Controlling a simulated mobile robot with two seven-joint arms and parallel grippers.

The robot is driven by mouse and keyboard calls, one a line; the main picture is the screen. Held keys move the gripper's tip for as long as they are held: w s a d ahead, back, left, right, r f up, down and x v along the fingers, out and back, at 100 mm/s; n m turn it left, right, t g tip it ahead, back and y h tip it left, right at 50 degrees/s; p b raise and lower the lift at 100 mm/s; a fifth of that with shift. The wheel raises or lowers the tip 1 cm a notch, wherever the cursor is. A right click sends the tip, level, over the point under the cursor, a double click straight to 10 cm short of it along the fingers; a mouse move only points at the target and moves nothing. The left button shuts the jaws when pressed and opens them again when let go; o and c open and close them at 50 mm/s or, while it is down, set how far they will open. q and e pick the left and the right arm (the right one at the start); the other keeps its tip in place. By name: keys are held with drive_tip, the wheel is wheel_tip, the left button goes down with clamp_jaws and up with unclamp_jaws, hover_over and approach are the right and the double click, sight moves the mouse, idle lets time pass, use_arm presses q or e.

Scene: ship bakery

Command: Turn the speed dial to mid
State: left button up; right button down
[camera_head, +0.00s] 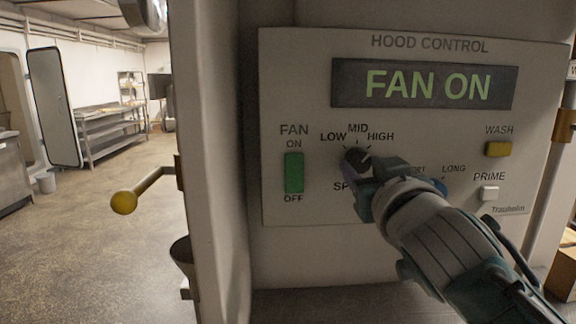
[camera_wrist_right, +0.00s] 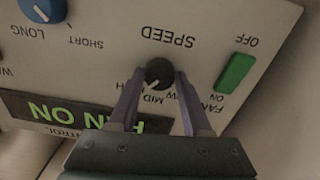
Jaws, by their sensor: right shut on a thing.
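The speed dial (camera_head: 357,160) is a round black knob with a white pointer line on the hood control panel (camera_head: 290,90). LOW, MID and HIGH are printed in an arc above it. Its pointer leans up and right, toward the HIGH side. In the right wrist view the dial (camera_wrist_right: 159,72) appears upside down between two purple fingers. My right gripper (camera_head: 362,178) is shut on the dial, one finger on each side; it also shows in the wrist view (camera_wrist_right: 159,78). The fingers partly cover the HIGH and LOW labels there. My left gripper is not in view.
The display (camera_head: 425,84) reads FAN ON. A green fan switch (camera_head: 294,173) is left of the dial. A blue SHORT/LONG knob (camera_head: 440,186) is partly behind my wrist. A yellow wash button (camera_head: 498,149) and white prime button (camera_head: 489,193) sit to the right.

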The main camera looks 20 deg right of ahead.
drive_tip(key=n, duration=0.4)
drive_tip(key=shift+n, duration=1.9)
drive_tip(key=shift+c, duration=1.7)
unclamp_jaws()
drive_tip(key=b+v, duration=0.1)
drive_tip(key=v, duration=0.9)
